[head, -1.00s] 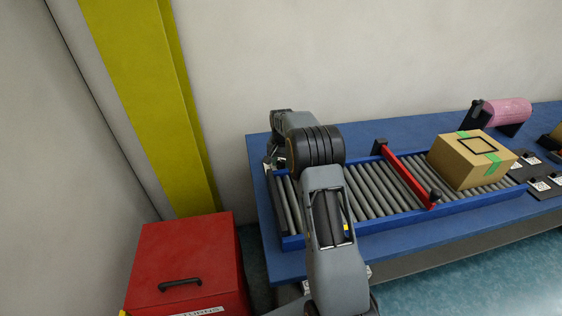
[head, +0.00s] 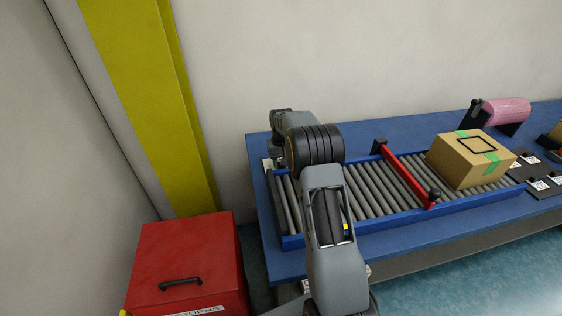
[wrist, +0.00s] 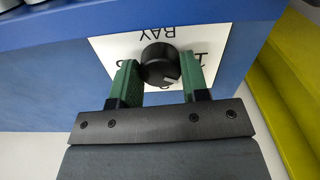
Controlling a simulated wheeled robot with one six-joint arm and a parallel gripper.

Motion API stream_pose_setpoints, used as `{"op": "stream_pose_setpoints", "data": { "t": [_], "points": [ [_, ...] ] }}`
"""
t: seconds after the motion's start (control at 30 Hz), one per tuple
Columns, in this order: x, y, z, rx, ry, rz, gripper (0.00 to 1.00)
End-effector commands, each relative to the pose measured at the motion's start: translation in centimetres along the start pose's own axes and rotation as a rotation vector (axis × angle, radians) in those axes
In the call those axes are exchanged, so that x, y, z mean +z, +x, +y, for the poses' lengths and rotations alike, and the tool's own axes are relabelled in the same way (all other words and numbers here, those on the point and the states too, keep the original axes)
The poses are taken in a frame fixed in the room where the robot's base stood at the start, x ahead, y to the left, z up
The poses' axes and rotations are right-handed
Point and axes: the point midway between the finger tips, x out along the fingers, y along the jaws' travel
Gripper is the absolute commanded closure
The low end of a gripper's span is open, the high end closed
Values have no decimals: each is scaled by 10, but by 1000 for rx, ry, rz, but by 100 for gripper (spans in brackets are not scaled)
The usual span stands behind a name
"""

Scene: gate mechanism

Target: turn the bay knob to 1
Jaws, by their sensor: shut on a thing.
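The bay knob (wrist: 158,62) is a round black knob on a white plate (wrist: 205,42) on the blue table's side, in the wrist view. The plate shows "BAY" upside down, with a partly covered "1" right of the knob and another partly hidden mark to the left. My gripper (wrist: 160,70) has its green fingers on either side of the knob and is shut on it. In the head view my arm hides the gripper and the knob.
A roller conveyor (head: 368,190) with a red gate bar (head: 408,175) lies on the blue table (head: 355,140). A taped cardboard box (head: 455,165) sits on the rollers. A red cabinet (head: 190,250) stands at the lower left, and a yellow post (head: 145,90) rises behind it.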

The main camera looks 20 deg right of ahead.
Motion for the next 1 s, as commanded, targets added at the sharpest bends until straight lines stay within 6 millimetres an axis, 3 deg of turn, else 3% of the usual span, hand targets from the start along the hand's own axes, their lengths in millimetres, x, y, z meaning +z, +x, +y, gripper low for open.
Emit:
{"op": "stream_pose_setpoints", "data": {
  "t": [0.43,0.47,0.7,1.0],
  "points": [
    [-2,-2,0,0,-8,7,82],
    [-2,-2,0,0,-8,7,56],
    [-1,-1,0,0,-7,4,33],
    [-1,-3,0,0,-7,3,33]
  ]
}}
